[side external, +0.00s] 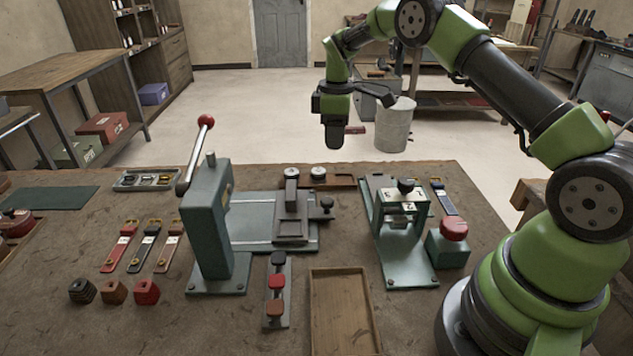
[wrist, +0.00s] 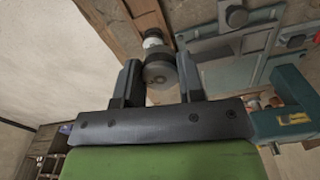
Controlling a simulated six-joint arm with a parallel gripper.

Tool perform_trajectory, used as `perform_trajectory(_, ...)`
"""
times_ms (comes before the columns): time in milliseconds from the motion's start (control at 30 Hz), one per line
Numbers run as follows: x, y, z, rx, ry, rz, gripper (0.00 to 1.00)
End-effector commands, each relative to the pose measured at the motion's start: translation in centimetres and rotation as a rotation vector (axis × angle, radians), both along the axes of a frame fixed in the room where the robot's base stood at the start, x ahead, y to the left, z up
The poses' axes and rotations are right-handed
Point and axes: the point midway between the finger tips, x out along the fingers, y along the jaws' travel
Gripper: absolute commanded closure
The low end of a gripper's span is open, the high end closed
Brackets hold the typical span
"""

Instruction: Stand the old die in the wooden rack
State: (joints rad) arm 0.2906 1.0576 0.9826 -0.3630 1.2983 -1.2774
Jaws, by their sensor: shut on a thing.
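My gripper (wrist: 158,75) is shut on a grey, round-ended die (wrist: 159,74), which shows between its two dark fingers in the wrist view. In the side view my gripper (side external: 333,140) hangs high, beyond the bench's back edge in the picture, and I cannot make out the die there. The wooden rack (side external: 342,181) lies low near the back of the bench, with a pale-topped round piece (side external: 318,173) at its left part. In the wrist view the rack (wrist: 110,17) shows past the held die, with the white-sided piece (wrist: 153,38) close by.
A grey-green slide fixture (side external: 255,215) with a dark block stands left of the rack. A lever press (side external: 212,220) stands further left, and a green clamp frame (side external: 400,235) stands to the right. An empty wooden tray (side external: 340,315) lies in front.

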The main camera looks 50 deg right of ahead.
Motion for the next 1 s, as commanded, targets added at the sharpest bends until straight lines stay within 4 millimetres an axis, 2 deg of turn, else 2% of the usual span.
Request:
perform_trajectory(33,-0.1,-1.5,-0.1,0.0,-0.001,-0.005,0.93)
perform_trajectory(100,-0.2,-2.8,-0.2,0.0,-0.001,-0.003,0.93)
perform_trajectory(200,-0.4,-3.7,-1.2,0.002,0.001,0.002,0.93)
perform_trajectory(400,-0.5,-3.7,-5.1,0.003,0.002,0.004,0.93)
perform_trajectory(567,-0.4,-3.7,-6.7,0.002,-0.001,0.004,0.93)
perform_trajectory(733,-0.4,-3.7,-9.2,0.003,0.0,0.003,0.93)
perform_trajectory(833,-0.4,-3.7,-10.1,0.003,-0.002,0.003,0.93)
perform_trajectory(1000,-0.4,-3.7,-10.2,0.002,-0.003,0.003,0.93)
